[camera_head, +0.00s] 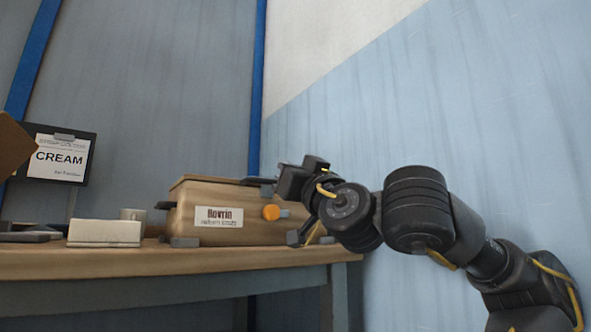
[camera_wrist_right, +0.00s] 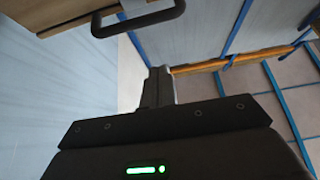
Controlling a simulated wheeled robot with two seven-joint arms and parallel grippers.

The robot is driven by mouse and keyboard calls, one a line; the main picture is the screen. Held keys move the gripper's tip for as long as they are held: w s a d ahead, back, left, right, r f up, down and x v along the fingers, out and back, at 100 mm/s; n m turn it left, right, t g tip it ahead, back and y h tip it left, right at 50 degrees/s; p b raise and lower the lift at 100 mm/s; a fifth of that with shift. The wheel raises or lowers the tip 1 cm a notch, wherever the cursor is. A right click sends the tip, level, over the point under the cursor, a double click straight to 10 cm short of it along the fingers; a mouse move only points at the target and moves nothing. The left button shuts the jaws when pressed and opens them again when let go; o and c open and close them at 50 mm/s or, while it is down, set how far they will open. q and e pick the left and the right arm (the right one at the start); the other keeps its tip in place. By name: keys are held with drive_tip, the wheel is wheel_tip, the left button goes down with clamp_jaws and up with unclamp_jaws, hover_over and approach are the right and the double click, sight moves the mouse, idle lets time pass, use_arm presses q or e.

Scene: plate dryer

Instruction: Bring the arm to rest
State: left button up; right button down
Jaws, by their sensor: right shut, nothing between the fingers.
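My right arm comes in from the right in the head view, and its gripper (camera_head: 264,182) is at the top right of a tan box (camera_head: 190,217) on the table. In the right wrist view the fingers of the right gripper (camera_wrist_right: 159,75) are together with nothing between them. A dark handle (camera_wrist_right: 138,22) on a tan wooden surface is near the fingertips in that view, apart from them in the picture. I cannot tell from the head view whether the gripper touches the box. My left gripper is not in view.
The wooden table (camera_head: 160,262) carries a white block (camera_head: 104,233), a pale mug (camera_head: 132,215) and dark flat items at the left. A brown panel (camera_head: 14,146) cuts in at the left edge. A blue wall (camera_head: 500,110) is behind my arm.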

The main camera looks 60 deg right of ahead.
drive_tip(key=shift+v, duration=2.15)
drive_tip(key=shift+r, duration=0.1)
